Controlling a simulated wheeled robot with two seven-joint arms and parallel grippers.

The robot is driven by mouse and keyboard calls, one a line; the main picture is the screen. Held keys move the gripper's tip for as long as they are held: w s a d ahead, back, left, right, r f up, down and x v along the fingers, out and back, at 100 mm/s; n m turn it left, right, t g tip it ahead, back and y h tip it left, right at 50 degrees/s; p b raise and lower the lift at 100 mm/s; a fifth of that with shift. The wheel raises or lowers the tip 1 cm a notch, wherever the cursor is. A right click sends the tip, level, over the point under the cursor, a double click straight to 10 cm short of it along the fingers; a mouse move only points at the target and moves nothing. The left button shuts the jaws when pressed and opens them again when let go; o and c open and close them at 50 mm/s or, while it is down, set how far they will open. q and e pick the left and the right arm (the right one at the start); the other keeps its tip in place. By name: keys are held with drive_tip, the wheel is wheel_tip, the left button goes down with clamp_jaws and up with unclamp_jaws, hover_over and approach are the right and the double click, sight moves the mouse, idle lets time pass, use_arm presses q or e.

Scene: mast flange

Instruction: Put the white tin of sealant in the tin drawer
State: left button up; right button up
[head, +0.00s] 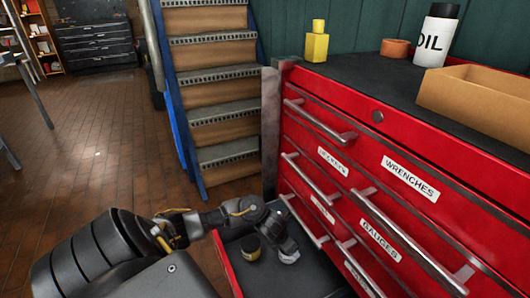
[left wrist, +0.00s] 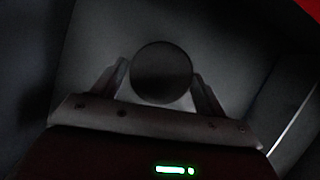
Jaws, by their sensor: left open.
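The white tin (head: 289,256) stands in the open bottom drawer (head: 318,281) of the red cabinet, partly hidden by my left gripper. My left gripper (head: 285,246) is down inside that drawer, right over the tin. In the left wrist view a dark round top (left wrist: 161,72), apparently the tin's, shows between the spread fingers of the gripper (left wrist: 161,85). The fingers are open around it; whether they touch it is too dark to tell. My right gripper is not in view.
A tin with a yellow band (head: 251,247) stands in the drawer just left of the gripper. The closed drawers (head: 370,190) with bar handles rise above.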

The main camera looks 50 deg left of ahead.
use_arm(q)
drive_tip(key=s, duration=0.7)
drive_tip(key=s+a, duration=0.1)
drive_tip(key=s, duration=0.3)
drive_tip(key=shift+f, duration=0.2)
drive_tip(key=shift+s, duration=0.35)
